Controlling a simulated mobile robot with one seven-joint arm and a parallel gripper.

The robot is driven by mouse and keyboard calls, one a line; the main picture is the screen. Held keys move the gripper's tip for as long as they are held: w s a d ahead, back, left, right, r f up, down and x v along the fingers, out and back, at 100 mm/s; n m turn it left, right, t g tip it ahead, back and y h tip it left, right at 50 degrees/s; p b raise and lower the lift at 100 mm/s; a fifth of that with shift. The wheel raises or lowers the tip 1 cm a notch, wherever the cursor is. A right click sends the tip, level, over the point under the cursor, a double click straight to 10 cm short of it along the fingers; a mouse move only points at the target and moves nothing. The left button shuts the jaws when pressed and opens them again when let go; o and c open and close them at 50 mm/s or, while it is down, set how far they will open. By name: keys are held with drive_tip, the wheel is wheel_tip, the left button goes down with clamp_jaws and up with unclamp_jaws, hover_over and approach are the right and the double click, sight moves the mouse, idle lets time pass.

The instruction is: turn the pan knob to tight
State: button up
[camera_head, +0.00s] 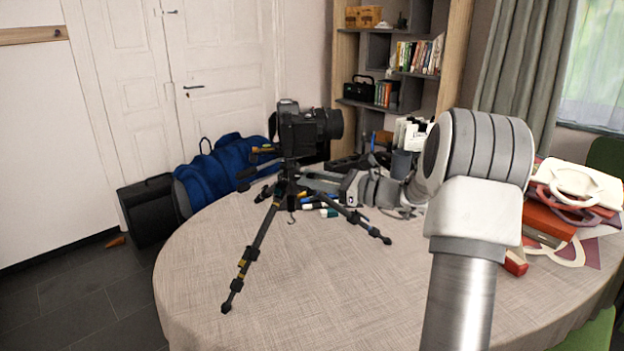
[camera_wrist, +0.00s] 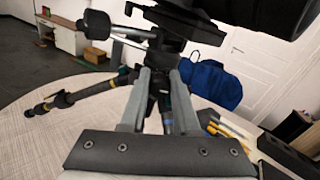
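A black camera (camera_head: 300,130) sits on a black tripod (camera_head: 262,235) standing on the round table; the camera's dark underside is at the top of the wrist view (camera_wrist: 265,12). My gripper (camera_head: 318,181) reaches in from the right, close to the tripod head. In the wrist view my gripper (camera_wrist: 163,76) has two grey fingers apart, with dark tripod-head parts between and just beyond their tips. I cannot tell whether the fingers touch them. A black rounded knob on a metal rod (camera_wrist: 96,24) sticks out left of the fingers. I cannot make out which part is the pan knob.
The table (camera_head: 330,290) has bare cloth in front of the tripod. Pens and a dark cup (camera_head: 402,163) are close behind my arm. Red books and bags (camera_head: 560,205) lie at the right. A blue bag (camera_head: 215,172) is behind the table.

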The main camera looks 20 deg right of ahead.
clamp_jaws()
drive_tip(key=shift+r+m+p, duration=0.2)
drive_tip(key=shift+m+p, duration=0.3)
drive_tip(key=shift+p, duration=1.05)
drive_tip(key=shift+f+m, duration=0.2)
drive_tip(key=shift+m, duration=0.1)
drive_tip(key=o, duration=0.8)
unclamp_jaws()
drive_tip(key=shift+c, duration=0.2)
